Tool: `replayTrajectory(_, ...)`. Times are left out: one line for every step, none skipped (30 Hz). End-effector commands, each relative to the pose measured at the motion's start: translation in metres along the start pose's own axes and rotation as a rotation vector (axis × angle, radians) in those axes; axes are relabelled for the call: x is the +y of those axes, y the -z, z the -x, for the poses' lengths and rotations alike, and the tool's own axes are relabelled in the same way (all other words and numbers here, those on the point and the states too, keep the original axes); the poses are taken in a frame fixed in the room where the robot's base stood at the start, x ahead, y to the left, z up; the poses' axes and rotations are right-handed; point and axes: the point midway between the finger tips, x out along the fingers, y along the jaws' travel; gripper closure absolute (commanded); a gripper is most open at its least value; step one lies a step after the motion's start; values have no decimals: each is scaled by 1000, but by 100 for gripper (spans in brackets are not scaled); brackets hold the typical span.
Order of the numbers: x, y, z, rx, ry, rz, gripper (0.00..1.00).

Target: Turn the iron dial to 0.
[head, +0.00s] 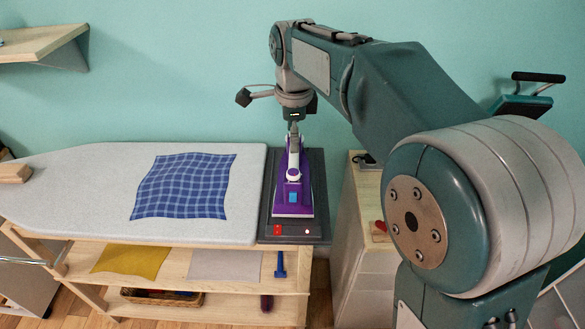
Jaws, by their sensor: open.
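The purple and white iron (304,200) sits on a dark rest plate (319,190) at the right end of the ironing board. A blue square patch shows on its near end. A small round pale part on top of the iron may be the dial, but I cannot read its setting. My gripper (294,143) points down over the far part of the iron and is open. It overlaps the iron's handle in this view, and I cannot tell whether it touches it.
A blue checked cloth (185,186) lies flat on the grey ironing board (80,170). Shelves below hold a yellow cloth (130,260), a pale cloth (225,265) and a basket (165,297). A wooden cabinet (365,255) stands right of the plate. A wall shelf (40,42) is upper left.

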Motion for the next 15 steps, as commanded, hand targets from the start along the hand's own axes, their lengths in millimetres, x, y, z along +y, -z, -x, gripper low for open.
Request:
replayTrajectory(-1, 0, 1, 9, 12, -2, 19)
replayTrajectory(-1, 1, 0, 13, 15, -3, 19)
replayTrajectory(-1, 1, -2, 15, 15, -5, 19)
replayTrajectory(-1, 1, -5, 15, 15, -5, 19)
replayTrajectory(-1, 1, -9, 15, 14, -5, 19)
replayTrajectory(-1, 1, -14, 14, 13, -4, 19)
replayTrajectory(-1, 1, -19, 14, 12, -4, 19)
replayTrajectory(-1, 1, -24, 14, 11, -4, 19)
replayTrajectory(-1, 1, -32, 14, 10, -4, 19)
replayTrajectory(-1, 1, -38, 14, 10, -4, 19)
replayTrajectory(-1, 1, -44, 14, 9, -4, 19)
replayTrajectory(-1, 1, -51, 14, 10, -4, 19)
replayTrajectory(-1, 1, -57, 14, 9, -4, 19)
replayTrajectory(-2, 1, -62, 14, 10, -4, 19)
replayTrajectory(-2, 1, -70, 14, 9, -4, 19)
